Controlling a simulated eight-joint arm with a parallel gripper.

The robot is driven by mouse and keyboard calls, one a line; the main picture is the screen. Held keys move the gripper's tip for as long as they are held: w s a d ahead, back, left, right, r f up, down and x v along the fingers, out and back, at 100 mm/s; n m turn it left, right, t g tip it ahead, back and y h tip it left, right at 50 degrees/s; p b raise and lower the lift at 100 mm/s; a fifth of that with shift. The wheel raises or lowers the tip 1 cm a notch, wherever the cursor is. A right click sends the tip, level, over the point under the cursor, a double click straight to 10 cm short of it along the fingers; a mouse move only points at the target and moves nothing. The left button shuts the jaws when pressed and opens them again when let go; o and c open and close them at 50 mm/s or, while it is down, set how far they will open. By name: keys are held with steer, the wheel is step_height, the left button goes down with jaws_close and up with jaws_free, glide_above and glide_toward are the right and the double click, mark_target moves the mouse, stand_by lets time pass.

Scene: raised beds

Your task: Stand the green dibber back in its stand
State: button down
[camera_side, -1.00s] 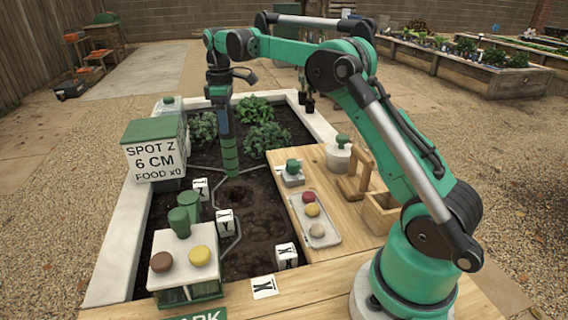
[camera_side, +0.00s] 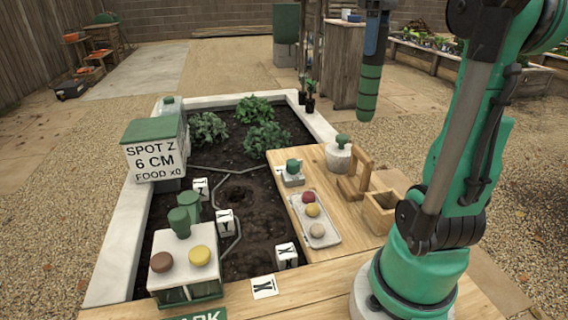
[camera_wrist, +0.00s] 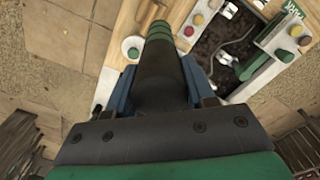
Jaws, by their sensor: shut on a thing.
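My gripper (camera_side: 376,38) is shut on the green dibber (camera_side: 369,88), which hangs upright, tip down, high over the right side of the wooden deck in the side view. The dibber has several green bands with darker rings. In the wrist view, its dark shaft (camera_wrist: 162,75) runs between the two blue-grey fingers of my gripper (camera_wrist: 160,88). A wooden upright frame (camera_side: 358,172) stands on the deck below, with a wooden open box (camera_side: 380,210) beside it. I cannot tell which of the two is the dibber's stand.
The soil bed has a hole (camera_side: 238,193), leafy plants (camera_side: 263,138) and white markers (camera_side: 286,255). The deck carries a tray of coloured balls (camera_side: 322,236), a white jar (camera_side: 338,157) and a small green-knobbed block (camera_side: 292,175). A sign box (camera_side: 155,160) stands left.

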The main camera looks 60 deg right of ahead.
steer(key=s+a+r+m, duration=0.25)
steer(key=s+a, duration=0.25)
steer(key=s, duration=0.4)
step_height(320, 180, down, 20)
steer(key=shift+w+f, duration=0.15)
steer(key=shift+w, duration=0.1)
steer(key=shift+d, duration=0.1)
steer(key=shift+f, duration=0.15)
steer(key=shift+c, duration=1.5)
jaws_free()
